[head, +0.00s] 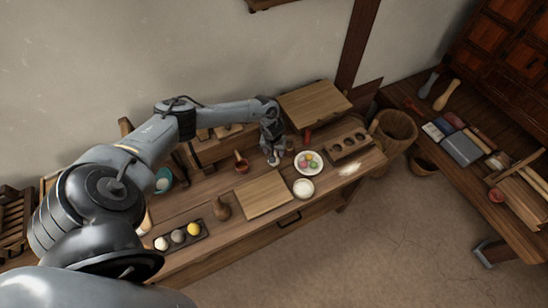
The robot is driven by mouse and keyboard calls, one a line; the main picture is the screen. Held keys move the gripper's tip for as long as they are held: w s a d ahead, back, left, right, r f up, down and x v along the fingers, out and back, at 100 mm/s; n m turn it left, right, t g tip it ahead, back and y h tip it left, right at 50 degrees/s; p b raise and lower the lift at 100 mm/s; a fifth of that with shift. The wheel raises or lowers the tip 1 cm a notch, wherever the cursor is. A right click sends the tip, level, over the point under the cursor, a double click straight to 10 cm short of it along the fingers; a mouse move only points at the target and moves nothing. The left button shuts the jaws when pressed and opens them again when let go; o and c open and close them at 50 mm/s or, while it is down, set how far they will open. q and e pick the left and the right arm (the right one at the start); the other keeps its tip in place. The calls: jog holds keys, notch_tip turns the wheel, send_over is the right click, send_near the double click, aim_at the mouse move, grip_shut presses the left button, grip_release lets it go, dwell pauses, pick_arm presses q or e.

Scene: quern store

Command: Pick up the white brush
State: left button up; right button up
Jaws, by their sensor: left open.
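My left gripper (273,157) points down over the back middle of the wooden workbench (325,190). It is open, and I see nothing held in it. I cannot clearly pick out a white brush. A pale whitish patch (350,168) lies on the bench's right end, too small to tell whether it is a brush or powder. The spot right under the gripper is partly hidden by its fingers. My right gripper is not in view.
Near the gripper are a plate of coloured balls (308,162), a white bowl (303,188), a cutting board (263,195) and a small red-brown cup (241,161). A tray of balls (179,237) sits front left. A raised board (315,104) stands behind. A side table (470,170) is right.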

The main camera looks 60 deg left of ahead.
pick_arm(q)
grip_shut()
jog(key=shift+r, duration=0.1)
dwell(0.3)
jog(key=shift+r, duration=0.5)
jog(key=r, duration=0.1)
jog(key=r+p, duration=0.1)
jog(key=d+r, duration=0.1)
jog(key=shift+w+r, duration=0.25)
jog(key=shift+r, duration=0.05)
jog(key=w+d+r+p, duration=0.2)
jog(key=w+d+r, duration=0.3)
jog(key=d, duration=0.4)
jog(key=shift+w+r, duration=0.4)
jog(key=shift+r, duration=0.25)
